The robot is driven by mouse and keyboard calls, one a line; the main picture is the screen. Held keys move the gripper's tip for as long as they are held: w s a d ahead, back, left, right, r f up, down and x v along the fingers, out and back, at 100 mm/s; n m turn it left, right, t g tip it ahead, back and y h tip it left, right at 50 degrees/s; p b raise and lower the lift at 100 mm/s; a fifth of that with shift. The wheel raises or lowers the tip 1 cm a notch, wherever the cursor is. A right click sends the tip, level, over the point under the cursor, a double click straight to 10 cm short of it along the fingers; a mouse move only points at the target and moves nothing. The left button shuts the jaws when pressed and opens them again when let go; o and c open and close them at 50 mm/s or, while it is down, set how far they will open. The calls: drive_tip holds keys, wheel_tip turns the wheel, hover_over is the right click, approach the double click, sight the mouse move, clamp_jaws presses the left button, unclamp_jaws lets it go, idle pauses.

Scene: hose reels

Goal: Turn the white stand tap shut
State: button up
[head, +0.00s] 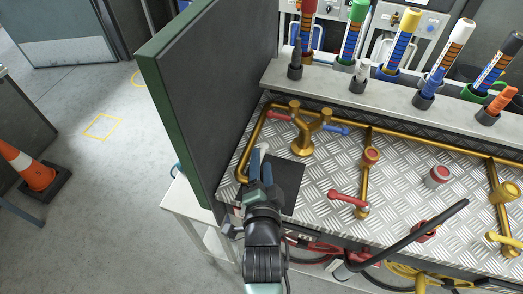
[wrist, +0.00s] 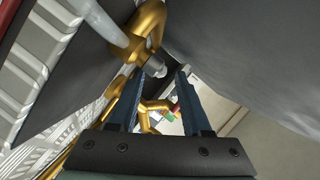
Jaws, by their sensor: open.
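My gripper (head: 260,158) is open over the left end of the metal deck, near the dark side panel. In the wrist view its two blue fingers (wrist: 156,78) are spread and nothing is clearly held between them. A pale grey-white bar (wrist: 100,20) meets a brass pipe fitting (wrist: 151,20) just beyond the fingers, up and left. It may be the white tap's lever. A short pale stub (wrist: 154,66) shows between the fingertips. I cannot make out a white tap in the head view; my gripper covers part of that corner.
A brass Y-fitting (head: 300,128) with red and blue levers stands behind my gripper. A red-handled tap (head: 347,201) is to the right. The dark side panel (head: 215,95) stands close on the left. Several coloured tubes line the rear shelf (head: 330,82). A black hose crosses the front right.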

drive_tip(key=shift+x, duration=2.05)
clamp_jaws()
